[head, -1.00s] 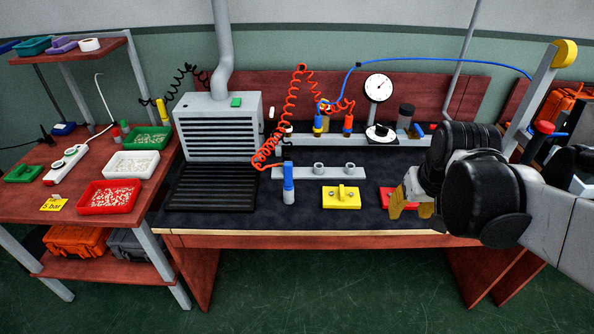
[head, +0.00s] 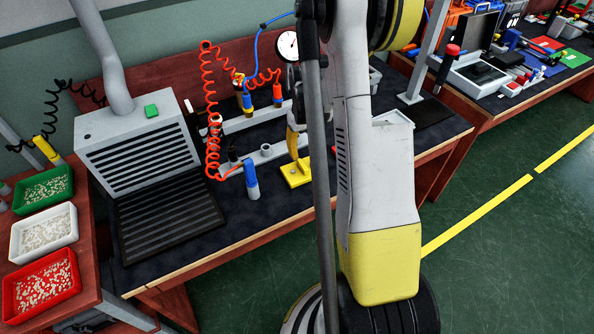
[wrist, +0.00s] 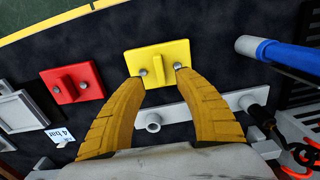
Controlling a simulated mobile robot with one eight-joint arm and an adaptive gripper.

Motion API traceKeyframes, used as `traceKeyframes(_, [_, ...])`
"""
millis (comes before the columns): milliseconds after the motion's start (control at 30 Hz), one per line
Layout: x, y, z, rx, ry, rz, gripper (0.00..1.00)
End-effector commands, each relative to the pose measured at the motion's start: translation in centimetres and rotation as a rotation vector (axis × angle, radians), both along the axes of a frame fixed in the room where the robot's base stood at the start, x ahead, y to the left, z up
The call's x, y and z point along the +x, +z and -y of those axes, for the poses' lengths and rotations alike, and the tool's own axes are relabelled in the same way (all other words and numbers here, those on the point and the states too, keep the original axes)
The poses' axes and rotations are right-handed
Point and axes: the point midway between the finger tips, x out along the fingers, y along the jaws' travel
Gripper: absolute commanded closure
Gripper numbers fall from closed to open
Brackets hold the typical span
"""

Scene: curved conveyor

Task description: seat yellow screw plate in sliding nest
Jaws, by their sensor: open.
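The yellow screw plate (head: 296,178) lies flat on the dark bench mat near the front edge, partly behind my arm. In the wrist view the yellow screw plate (wrist: 175,52) has a raised middle rib and a grey screw on each side. My gripper (wrist: 162,78) is open and empty, with its two curved yellow fingers at the plate's near side, one to each side of the rib. Whether they touch the plate I cannot tell. In the head view only a yellow finger of my gripper (head: 294,142) shows beside the plate. I cannot make out the sliding nest.
A red plate (wrist: 72,82) lies left of the yellow one in the wrist view. A blue-handled tool (head: 250,180) stands left of it in the head view, by a grey rail with round sockets (head: 266,149). A red coiled hose (head: 211,120) hangs nearby.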

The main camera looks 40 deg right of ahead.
Motion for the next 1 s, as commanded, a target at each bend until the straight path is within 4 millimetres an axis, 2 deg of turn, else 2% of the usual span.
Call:
traceKeyframes(33, [0.1, -1.3, 0.0, 0.0, 0.001, 0.0, 0.6])
traceKeyframes(267, [0.2, -3.3, 0.1, 0.0, 0.001, 0.001, 0.6])
traceKeyframes(500, [0.5, -7.0, 0.5, 0.0, 0.001, 0.001, 0.6])
traceKeyframes(600, [0.5, -7.6, 0.4, 0.0, 0.001, 0.001, 0.6])
traceKeyframes(767, [0.5, -7.4, 0.4, 0.0, 0.001, 0.001, 0.6])
traceKeyframes(800, [0.5, -7.4, 0.4, 0.0, 0.001, 0.001, 0.65])
traceKeyframes(867, [0.5, -7.4, 0.4, 0.0, 0.001, 0.001, 0.83])
traceKeyframes(900, [0.5, -7.4, 0.4, 0.0, 0.001, 0.001, 0.95])
traceKeyframes(933, [0.5, -7.4, 0.4, 0.0, 0.001, 0.001, 1.0])
traceKeyframes(1000, [0.5, -7.4, 0.4, 0.0, 0.001, 0.001, 1.0])
